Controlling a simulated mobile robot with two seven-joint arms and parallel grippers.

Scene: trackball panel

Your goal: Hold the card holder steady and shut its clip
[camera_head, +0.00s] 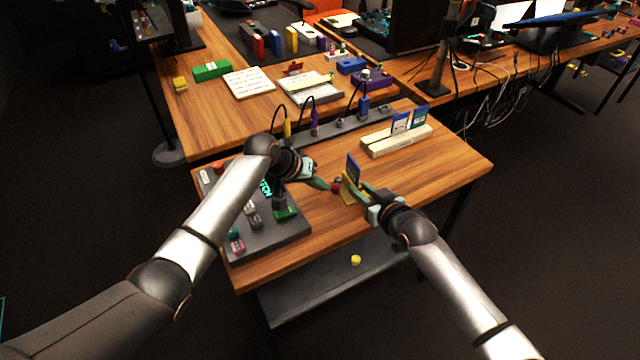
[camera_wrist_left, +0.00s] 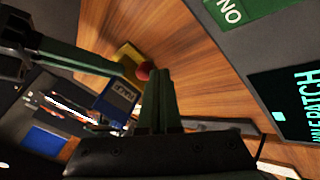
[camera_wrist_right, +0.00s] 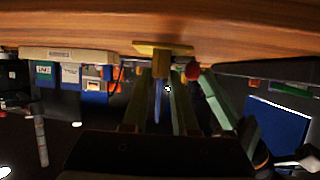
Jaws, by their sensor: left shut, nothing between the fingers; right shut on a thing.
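The yellow card holder (camera_head: 347,196) stands on the wooden table with a dark blue card (camera_head: 353,168) upright in it. In the right wrist view its yellow base (camera_wrist_right: 163,48) and post sit between my right fingers. My right gripper (camera_head: 366,191) is shut on the holder from the right. A red knob (camera_head: 336,187), seemingly on the clip, is at the holder's left side; it also shows in the left wrist view (camera_wrist_left: 143,70). My left gripper (camera_head: 327,186) is shut and empty, its tips right by the knob. I cannot tell whether they touch.
A cream card rack (camera_head: 397,141) with several cards stands behind on the table. A dark panel (camera_head: 262,233) with several keys and lettering lies to the left. A dark strip with cabled plugs (camera_head: 345,124) runs along the back. Bare wood lies in front of the holder.

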